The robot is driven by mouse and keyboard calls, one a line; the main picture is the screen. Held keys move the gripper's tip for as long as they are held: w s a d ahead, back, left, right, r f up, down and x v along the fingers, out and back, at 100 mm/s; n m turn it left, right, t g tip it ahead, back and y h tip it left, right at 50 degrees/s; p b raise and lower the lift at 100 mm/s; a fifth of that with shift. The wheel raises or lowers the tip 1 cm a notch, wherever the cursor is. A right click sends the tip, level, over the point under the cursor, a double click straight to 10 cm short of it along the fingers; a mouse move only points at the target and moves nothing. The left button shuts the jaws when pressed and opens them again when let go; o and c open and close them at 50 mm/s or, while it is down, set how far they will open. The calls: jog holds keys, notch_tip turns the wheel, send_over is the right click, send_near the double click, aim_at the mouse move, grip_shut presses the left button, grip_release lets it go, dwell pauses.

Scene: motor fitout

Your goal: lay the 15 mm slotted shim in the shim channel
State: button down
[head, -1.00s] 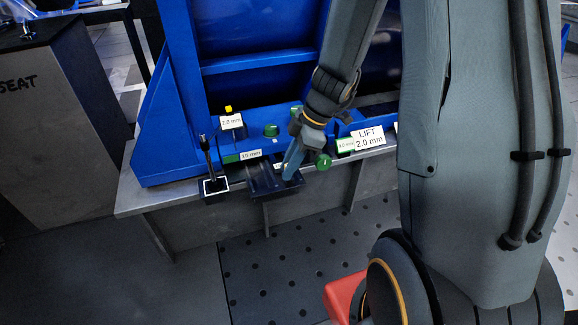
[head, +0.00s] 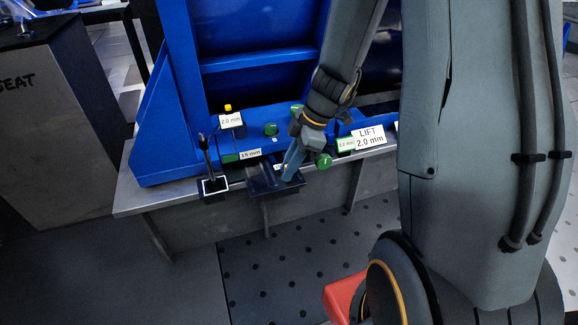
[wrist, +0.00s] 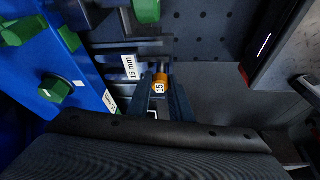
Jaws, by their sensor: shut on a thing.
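My gripper (head: 288,172) reaches down over the right part of a dark grooved block (head: 258,186) on the grey ledge. In the wrist view my gripper (wrist: 160,98) is shut on a small piece with an orange tab marked 15, the 15 mm slotted shim (wrist: 160,85). Most of the shim is hidden between and below the fingers. Parallel dark grooves lie beside it, with a white "15 mm" label (wrist: 129,67). I cannot tell which groove is the shim channel or whether the shim touches the block.
A blue frame (head: 180,120) with green knobs (head: 325,161) stands close behind the block. A black upright lever (head: 206,158) stands left of it. A "LIFT 2.0 mm" sign (head: 369,137) is to the right. A perforated floor (head: 300,250) lies in front.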

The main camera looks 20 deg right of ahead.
jog(key=c, duration=1.5)
grip_release()
